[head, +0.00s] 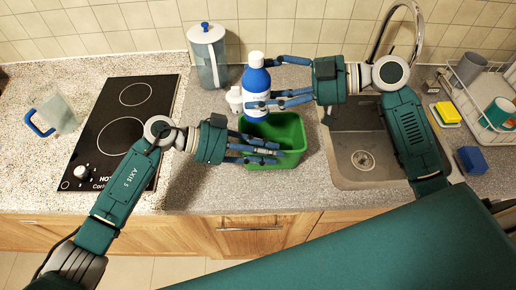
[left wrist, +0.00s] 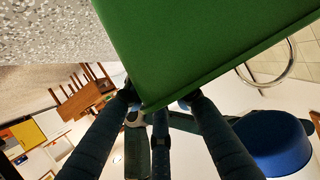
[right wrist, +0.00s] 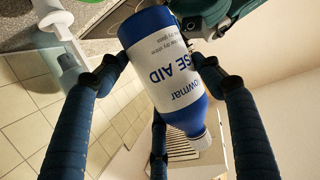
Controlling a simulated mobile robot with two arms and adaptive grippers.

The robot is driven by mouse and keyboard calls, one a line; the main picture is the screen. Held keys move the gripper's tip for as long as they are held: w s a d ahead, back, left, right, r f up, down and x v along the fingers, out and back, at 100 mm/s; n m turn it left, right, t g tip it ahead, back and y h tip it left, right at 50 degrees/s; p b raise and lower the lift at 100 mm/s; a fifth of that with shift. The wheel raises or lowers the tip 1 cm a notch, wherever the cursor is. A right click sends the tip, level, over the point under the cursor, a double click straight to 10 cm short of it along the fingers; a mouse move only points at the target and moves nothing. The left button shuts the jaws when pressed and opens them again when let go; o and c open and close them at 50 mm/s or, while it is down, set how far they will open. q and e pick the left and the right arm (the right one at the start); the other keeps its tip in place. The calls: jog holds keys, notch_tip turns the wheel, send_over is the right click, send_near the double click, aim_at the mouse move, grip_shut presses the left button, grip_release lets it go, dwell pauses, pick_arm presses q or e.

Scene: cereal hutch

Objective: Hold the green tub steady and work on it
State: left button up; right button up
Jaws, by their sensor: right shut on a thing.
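The green tub (head: 290,156) stands on the counter between the hob and the sink. My left gripper (head: 272,153) is at its near left side, with fingers over the tub in the head view. In the left wrist view the tub (left wrist: 215,45) fills the top, and the fingers are spread at its edge; contact is unclear. My right gripper (head: 268,99) is shut on a blue and white rinse aid bottle (head: 256,80). The bottle is roughly upright, white cap on top, at the tub's far left side. Its label shows in the right wrist view (right wrist: 165,70). The tub's inside is partly hidden.
A lidded clear container (head: 208,58) and a small white object (head: 235,99) stand behind the tub. The black hob (head: 122,130) is left, with a blue-handled jug (head: 55,115) beyond. The sink (head: 350,180) is right, with a dish rack (head: 485,85), yellow sponge (head: 447,112) and blue block (head: 471,160).

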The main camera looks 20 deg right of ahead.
pick_arm(q)
jog(key=shift+d, duration=0.1)
grip_shut()
dwell(0.5)
